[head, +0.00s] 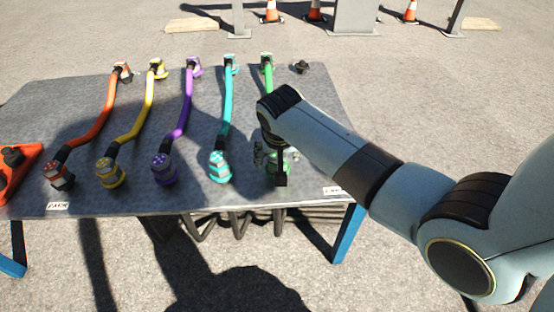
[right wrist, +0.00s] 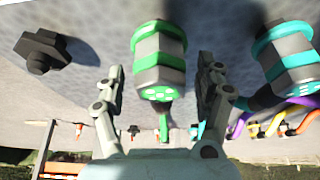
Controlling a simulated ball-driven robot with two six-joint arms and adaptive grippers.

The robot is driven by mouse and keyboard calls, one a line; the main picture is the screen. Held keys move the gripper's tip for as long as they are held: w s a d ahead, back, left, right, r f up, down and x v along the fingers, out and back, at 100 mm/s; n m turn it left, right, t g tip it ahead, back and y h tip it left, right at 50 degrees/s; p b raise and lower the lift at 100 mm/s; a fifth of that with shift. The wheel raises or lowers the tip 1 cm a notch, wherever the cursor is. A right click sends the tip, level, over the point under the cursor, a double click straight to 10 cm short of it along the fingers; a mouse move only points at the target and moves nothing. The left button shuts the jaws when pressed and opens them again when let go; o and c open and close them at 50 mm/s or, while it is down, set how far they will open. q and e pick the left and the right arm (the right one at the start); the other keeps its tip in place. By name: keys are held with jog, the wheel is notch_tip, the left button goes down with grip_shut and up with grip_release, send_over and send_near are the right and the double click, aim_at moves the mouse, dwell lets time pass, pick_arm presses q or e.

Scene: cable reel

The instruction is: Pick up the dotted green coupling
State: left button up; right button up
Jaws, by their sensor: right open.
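The green coupling (right wrist: 159,60), a grey body with green bands and pale dots on its green end face, is between the two fingers of my right gripper (right wrist: 160,68) in the right wrist view. The fingers stand apart on either side, and I see a gap on each side of it. In the head view my right gripper (head: 270,162) is over the near end of the green cable (head: 267,82) and hides most of this coupling (head: 288,164). My left gripper is not in view.
A cyan coupling (head: 220,167) lies just left of the green one, then purple (head: 164,169), yellow (head: 111,173) and orange-red (head: 59,176) ones, each on a cable. A black knobbed part (right wrist: 42,50) shows in the wrist view. The grey table's (head: 130,205) near edge is close.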

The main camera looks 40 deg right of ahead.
jog(key=c, duration=1.4)
jog(key=shift+r, duration=0.1)
